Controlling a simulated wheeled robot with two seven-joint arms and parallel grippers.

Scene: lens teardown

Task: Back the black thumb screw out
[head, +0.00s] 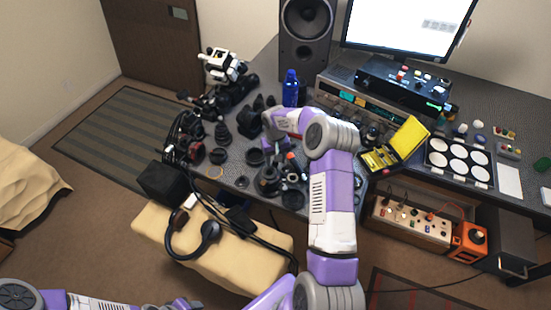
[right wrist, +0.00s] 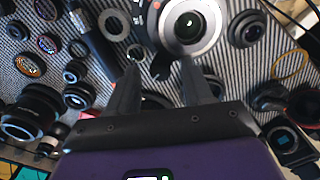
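In the right wrist view a lens (right wrist: 190,27) with a silver ring stands just beyond my right gripper (right wrist: 160,66). The two dark fingers are apart, with no contact on anything visible. A small black part (right wrist: 161,63) juts from the lens's lower left side and shows in the gap between the fingertips. It may be the thumb screw, but it is too dark to be sure. In the head view my right gripper (head: 280,150) points down over the dark lens parts (head: 268,180) near the table's front edge. My left arm shows at the bottom left; its fingers are not clear.
Several loose lenses and rings crowd the table around the gripper. A blue bottle (head: 290,88) and a speaker (head: 305,35) stand behind. A yellow case (head: 408,138) lies open to the right. A headset (head: 192,240) and cables lie on the cream bench in front.

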